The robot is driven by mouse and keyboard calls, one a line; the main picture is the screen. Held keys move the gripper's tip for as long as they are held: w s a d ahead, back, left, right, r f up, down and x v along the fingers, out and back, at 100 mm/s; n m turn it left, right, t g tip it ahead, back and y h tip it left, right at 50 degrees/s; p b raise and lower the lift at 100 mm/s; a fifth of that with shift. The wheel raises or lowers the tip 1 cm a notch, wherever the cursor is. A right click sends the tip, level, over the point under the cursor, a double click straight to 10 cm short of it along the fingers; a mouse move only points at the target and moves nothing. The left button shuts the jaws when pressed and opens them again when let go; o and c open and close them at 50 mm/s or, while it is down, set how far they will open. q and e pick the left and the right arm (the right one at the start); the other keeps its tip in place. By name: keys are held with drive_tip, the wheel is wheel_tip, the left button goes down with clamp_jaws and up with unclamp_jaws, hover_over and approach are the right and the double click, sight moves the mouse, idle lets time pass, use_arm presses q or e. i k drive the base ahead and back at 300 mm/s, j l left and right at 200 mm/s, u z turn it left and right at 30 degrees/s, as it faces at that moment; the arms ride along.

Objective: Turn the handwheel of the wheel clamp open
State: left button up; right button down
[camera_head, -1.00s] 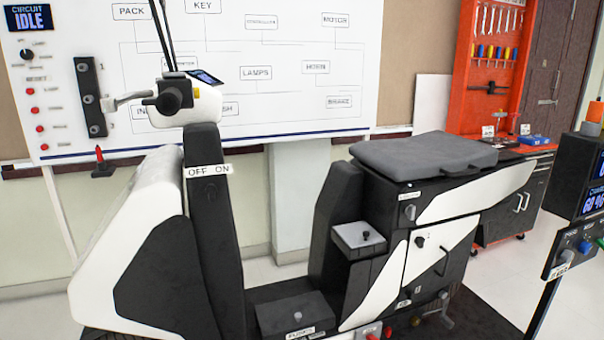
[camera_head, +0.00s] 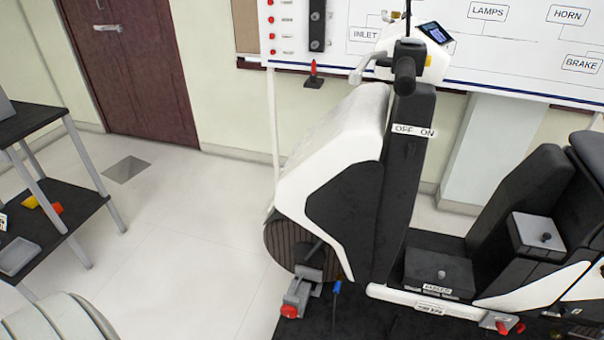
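The wheel clamp (camera_head: 300,293) is a grey metal fixture on the black mat, at the foot of the scooter's front wheel (camera_head: 288,246). A red round part (camera_head: 289,311) sits at its lower front; I cannot tell whether this is the handwheel. The wheel stands at the clamp, partly behind it, and the jaws' grip is too small to make out. The white and black scooter (camera_head: 335,175) stands upright above. Neither of my grippers shows in this view.
A dark shelf cart (camera_head: 62,212) stands at the left, with open pale floor (camera_head: 180,250) between it and the clamp. A small blue-handled item (camera_head: 337,288) is right of the clamp. A brown door (camera_head: 130,65) is behind.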

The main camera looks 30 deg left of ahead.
sight(288, 311)
drive_tip(key=u, duration=1.15)
drive_tip(key=k, duration=0.1)
drive_tip(key=j+u, duration=0.05)
